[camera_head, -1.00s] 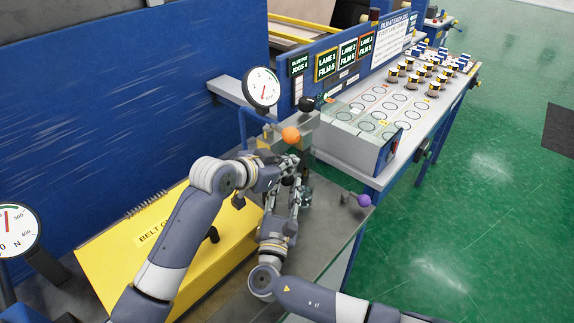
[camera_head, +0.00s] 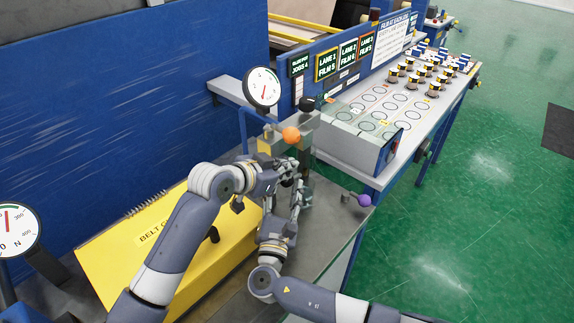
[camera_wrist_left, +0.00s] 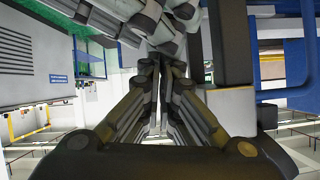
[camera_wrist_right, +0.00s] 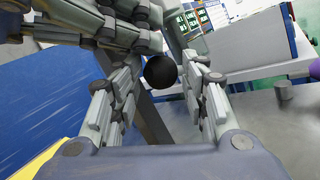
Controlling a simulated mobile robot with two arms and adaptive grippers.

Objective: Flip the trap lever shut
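Several ball-ended levers show, and none has a readable label, so I cannot tell which is the trap lever. In the head view an orange ball (camera_head: 291,134) and a black ball (camera_head: 306,104) sit on the machine post, and a purple ball (camera_head: 364,200) sits at the bench's right edge. My left gripper (camera_head: 290,172) and right gripper (camera_head: 298,188) are close together below the orange ball. In the right wrist view a black ball (camera_wrist_right: 160,72) shows between the spread fingers of my right gripper (camera_wrist_right: 165,80). My left gripper's fingers (camera_wrist_left: 162,66) are nearly together, with nothing clearly between them.
A yellow belt cover (camera_head: 200,245) lies under my left arm. A round gauge (camera_head: 263,87) stands behind the grippers. A clear-covered box (camera_head: 365,135) and a bench with several wrapped rolls (camera_head: 430,68) are at the right. Green floor (camera_head: 480,210) is clear.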

